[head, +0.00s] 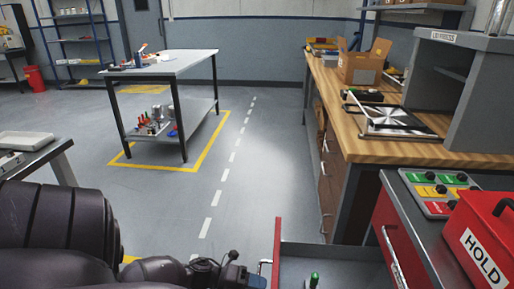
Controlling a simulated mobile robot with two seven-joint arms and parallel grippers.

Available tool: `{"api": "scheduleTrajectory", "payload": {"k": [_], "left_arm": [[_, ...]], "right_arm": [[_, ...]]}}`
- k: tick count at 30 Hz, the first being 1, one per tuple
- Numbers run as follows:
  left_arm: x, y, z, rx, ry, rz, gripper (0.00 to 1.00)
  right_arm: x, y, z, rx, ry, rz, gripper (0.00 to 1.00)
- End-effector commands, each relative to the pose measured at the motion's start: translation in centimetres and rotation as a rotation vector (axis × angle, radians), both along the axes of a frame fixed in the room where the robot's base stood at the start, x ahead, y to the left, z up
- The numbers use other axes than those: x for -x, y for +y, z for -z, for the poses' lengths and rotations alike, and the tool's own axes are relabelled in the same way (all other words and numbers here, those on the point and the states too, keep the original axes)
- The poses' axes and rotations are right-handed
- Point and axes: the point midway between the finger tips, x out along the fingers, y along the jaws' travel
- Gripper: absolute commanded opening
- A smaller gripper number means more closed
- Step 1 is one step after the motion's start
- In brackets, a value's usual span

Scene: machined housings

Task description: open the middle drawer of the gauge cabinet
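The gauge cabinet (422,238) is at the lower right, with a grey top and red drawer fronts. A closed upper drawer front with a pale bar handle (394,258) faces left. Below it, a drawer (335,256) stands pulled out to the left, its red front (277,245) seen nearly edge-on. A green-topped item (314,280) lies inside. The cabinet's lower part is cut off, so I cannot confirm which level this drawer is. My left gripper (257,278) is at the outer side of that front, by its handle (265,266); its fingers are too small to read. My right gripper is out of view.
On the cabinet are a red HOLD box (483,238) and a tray of green, yellow and red pieces (439,190). A wooden workbench (372,147) stands behind. A grey table (172,66) stands back left.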

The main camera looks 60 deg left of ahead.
Motion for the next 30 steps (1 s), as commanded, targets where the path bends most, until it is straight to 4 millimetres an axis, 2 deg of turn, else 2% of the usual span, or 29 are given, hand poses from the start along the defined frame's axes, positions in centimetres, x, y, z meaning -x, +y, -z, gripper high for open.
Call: {"api": "scheduleTrajectory", "payload": {"k": [6, 10, 24, 30], "left_arm": [[0.1, 0.1, 0.0, 0.0, 0.0, 0.0, 0.36], [0.8, 0.6, -0.2, -0.001, 0.002, -0.001, 0.36], [6.8, 5.4, -1.9, -0.002, 0.0, -0.001, 0.36], [8.1, 6.4, -2.1, -0.001, 0.001, 0.0, 0.36]], "right_arm": [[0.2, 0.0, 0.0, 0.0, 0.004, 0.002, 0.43], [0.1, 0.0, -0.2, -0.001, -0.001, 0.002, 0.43], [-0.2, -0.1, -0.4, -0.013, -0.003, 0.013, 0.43], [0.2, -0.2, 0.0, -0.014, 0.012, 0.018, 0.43]]}}
